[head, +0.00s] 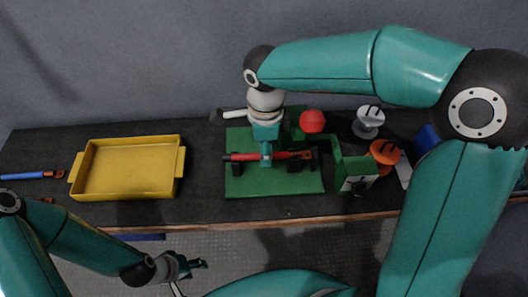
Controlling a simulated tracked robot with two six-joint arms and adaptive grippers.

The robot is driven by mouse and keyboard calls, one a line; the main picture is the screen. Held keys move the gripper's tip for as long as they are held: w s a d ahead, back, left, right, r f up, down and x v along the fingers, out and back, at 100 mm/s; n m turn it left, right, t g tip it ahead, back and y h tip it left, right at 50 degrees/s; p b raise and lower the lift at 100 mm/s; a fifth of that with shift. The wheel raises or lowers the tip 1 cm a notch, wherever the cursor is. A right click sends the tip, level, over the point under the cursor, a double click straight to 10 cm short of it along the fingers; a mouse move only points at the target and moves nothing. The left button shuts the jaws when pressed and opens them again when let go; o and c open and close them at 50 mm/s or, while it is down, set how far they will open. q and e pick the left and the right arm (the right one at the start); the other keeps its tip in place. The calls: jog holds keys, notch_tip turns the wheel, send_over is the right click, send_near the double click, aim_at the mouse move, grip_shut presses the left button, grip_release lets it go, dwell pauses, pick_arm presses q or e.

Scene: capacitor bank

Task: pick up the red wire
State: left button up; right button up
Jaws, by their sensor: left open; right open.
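The red wire (243,156) lies level across dark holders on a green board (250,187) in the middle of the bench. My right gripper (265,160) reaches down over the middle of the red wire and hides part of it. Its fingers are open and seem to be at the wire; I cannot tell whether they touch it. My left gripper (200,264) is open and empty, in front of the bench's front edge, well away from the wire.
A yellow tray (128,193) stands empty left of the board. A blue wire (22,176) lies at the far left. A red knob (312,121), a grey capped part (368,121) and an orange capped part (384,152) stand to the right, close to my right arm.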

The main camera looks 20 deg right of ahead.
jog(key=shift+f, duration=0.75)
grip_shut()
jog(key=shift+r, duration=0.1)
